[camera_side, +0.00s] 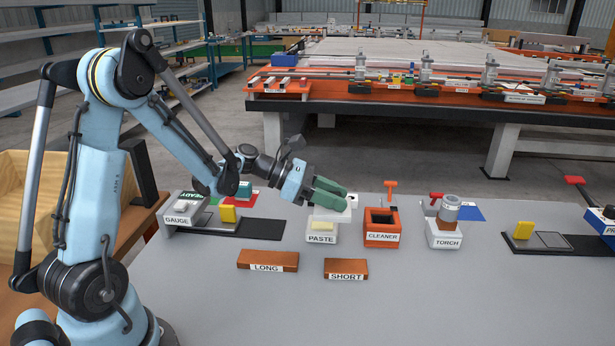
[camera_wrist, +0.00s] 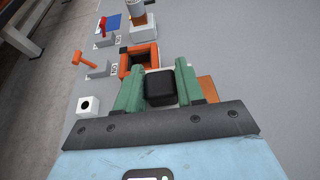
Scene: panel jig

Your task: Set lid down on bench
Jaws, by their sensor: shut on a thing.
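My gripper (camera_side: 335,191) has green fingers and is above and just behind the PASTE box. In the wrist view my gripper (camera_wrist: 158,76) is shut on a dark, rounded block (camera_wrist: 160,88), which I take to be the lid. In the side view the fingers hide most of what is held. The white PASTE box (camera_side: 321,239) stands open on the grey bench (camera_side: 430,300), with pale yellow showing inside. I cannot tell in the side view whether the held piece touches anything.
The orange CLEANER box (camera_side: 382,240) stands right of the PASTE box, with the TORCH stand (camera_side: 444,236) beyond. A white block with a dark hole (camera_wrist: 88,104) is close by. LONG (camera_side: 267,261) and SHORT (camera_side: 346,269) brown blocks lie in front. The front right bench is clear.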

